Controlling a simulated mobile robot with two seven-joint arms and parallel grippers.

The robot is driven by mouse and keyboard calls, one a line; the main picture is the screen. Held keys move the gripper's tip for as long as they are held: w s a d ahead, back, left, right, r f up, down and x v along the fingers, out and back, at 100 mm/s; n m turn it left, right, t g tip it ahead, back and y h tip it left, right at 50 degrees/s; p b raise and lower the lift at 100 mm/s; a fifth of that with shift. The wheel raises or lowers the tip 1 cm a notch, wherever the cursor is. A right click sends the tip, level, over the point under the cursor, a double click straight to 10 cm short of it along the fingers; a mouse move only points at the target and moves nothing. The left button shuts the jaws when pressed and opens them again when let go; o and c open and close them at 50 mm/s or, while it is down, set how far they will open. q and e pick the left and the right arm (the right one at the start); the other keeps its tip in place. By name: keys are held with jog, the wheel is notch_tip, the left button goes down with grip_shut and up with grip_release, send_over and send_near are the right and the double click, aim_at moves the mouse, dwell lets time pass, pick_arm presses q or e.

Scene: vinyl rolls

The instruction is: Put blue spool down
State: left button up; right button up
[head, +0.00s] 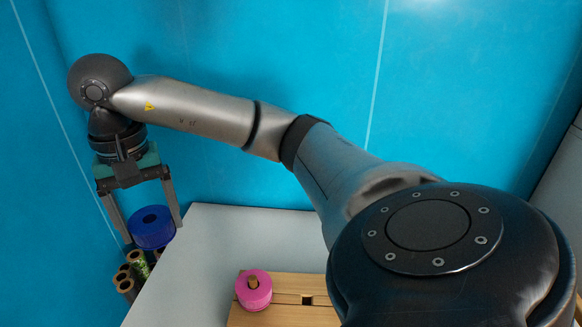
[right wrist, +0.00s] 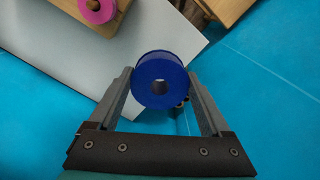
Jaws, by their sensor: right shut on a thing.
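A blue spool (head: 151,227) with a hole in its middle is between the fingers of my right gripper (head: 153,224). The right gripper is shut on it. In the right wrist view the blue spool (right wrist: 161,80) touches both fingers, with its round face toward the camera. In the head view it is beside the left end of the white table (head: 215,225), over or near several brown tubes. The gap below it cannot be told. My left gripper is not in view.
A pink spool (head: 253,290) sits on a peg of the wooden holder (head: 290,285), which has an empty slot to its right. Several brown tubes (head: 125,285) and a green patterned roll (head: 138,263) stand left of the table. The table's back left is clear. Blue walls lie behind.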

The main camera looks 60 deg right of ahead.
jog(key=b, duration=0.3)
send_over(185, 304)
notch_tip(185, 304, down, 15)
jog(key=shift+s+f, duration=0.1)
jog(key=shift+f, duration=2.35)
jog(key=shift+f+b, duration=0.2)
jog(key=shift+b, duration=0.15)
jog(key=o, duration=1.6)
jog(key=shift+c, duration=0.2)
jog(key=shift+r, duration=0.15)
